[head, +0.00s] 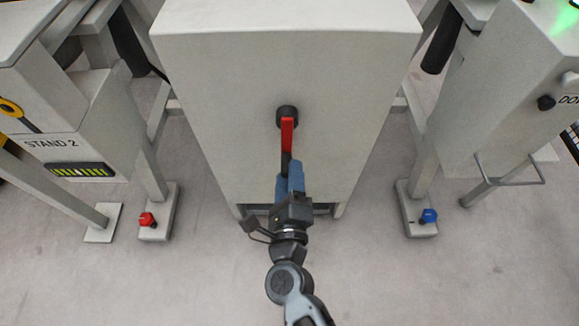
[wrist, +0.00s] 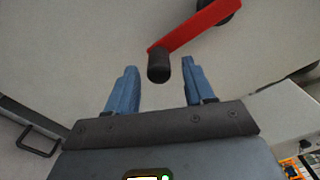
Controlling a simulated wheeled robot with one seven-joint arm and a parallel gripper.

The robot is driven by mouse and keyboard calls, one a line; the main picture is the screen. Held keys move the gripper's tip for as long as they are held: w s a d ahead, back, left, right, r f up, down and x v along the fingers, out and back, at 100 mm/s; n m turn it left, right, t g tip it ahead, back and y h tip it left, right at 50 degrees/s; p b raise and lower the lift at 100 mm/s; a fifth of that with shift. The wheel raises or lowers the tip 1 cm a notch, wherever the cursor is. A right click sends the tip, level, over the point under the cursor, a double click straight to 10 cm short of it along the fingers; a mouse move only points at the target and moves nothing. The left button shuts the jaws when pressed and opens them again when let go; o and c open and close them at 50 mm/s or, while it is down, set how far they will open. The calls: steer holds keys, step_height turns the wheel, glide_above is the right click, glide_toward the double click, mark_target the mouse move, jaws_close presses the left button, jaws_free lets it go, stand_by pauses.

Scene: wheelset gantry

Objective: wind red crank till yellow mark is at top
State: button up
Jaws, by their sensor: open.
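The red crank (head: 287,134) is on the front of the middle grey cabinet (head: 240,85). Its arm hangs down from a black hub (head: 287,113), with a black handle (head: 285,164) at the lower end. In the wrist view the red arm (wrist: 195,27) runs to the upper right from the black handle (wrist: 158,66). My gripper (head: 289,170) is open, with blue fingers. Its fingertips lie on either side of the handle in the wrist view, with gaps on both sides; I cannot tell how deep it sits between them. I see no yellow mark on the crank or its hub.
At left, the STAND 2 cabinet (head: 45,120) carries a yellow ring (head: 10,107) with a black lever and a lit yellow bar display (head: 80,170). A red knob (head: 147,219) and a blue knob (head: 429,215) stand on low feet. The right cabinet (head: 500,90) has a protruding rail (head: 515,181).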

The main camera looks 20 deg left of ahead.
steer(key=v, duration=0.5)
steer(key=shift+s+d, duration=0.1)
stand_by(0.4)
steer(key=s+d+r+n+g+h, duration=0.1)
steer(key=s+d+r+n+h, duration=0.1)
steer(key=s+d+r+n, duration=0.5)
steer(key=s+d+r+n+g+h, duration=0.1)
steer(key=s+d+r+n, duration=0.4)
steer(key=s+d, duration=0.65)
steer(key=s+d+r+n+h, duration=0.2)
steer(key=s+d+r+n, duration=0.2)
steer(key=s+d+n, duration=0.5)
step_height(320, 180, up, 21)
steer(key=d+p, duration=0.1)
steer(key=p, duration=2)
steer(key=shift+w+m+g, duration=0.3)
steer(key=shift+m, duration=0.1)
steer(key=shift+d+f, duration=0.1)
